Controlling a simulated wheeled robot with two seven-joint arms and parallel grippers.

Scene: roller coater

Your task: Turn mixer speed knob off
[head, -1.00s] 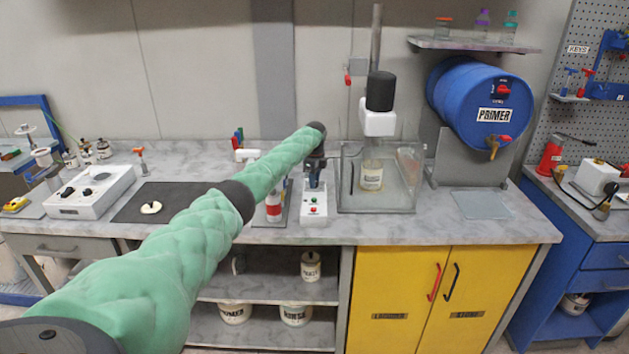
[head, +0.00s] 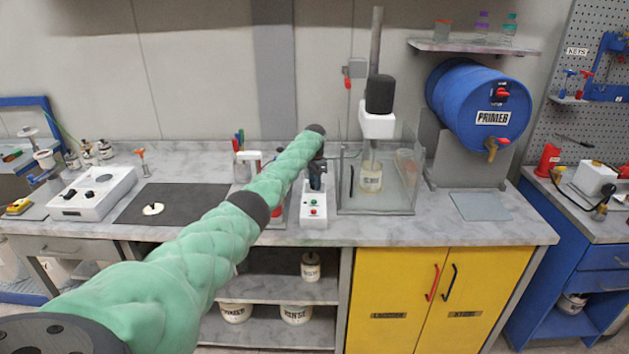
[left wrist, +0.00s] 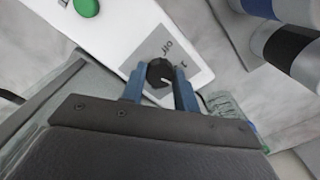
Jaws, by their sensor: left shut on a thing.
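The mixer speed knob (left wrist: 160,73) is a black dial with a white pointer line on a grey label plate (left wrist: 188,62), marked "OFF" and with another mark beside it. My left gripper (left wrist: 160,90) has its blue fingers on both sides of the knob and is shut on it. In the head view, the white control box (head: 313,207) with a green and a red button stands on the counter, and my left gripper (head: 316,180) is at its back end. The knob is hidden there by the gripper. My right gripper is out of view.
The clear guard (head: 407,180) is just right of the control box. A blue primer drum (head: 478,105) sits on a stand at the right. In the wrist view, a green button (left wrist: 86,7) is at the upper left. A dark mat (head: 175,205) lies at left.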

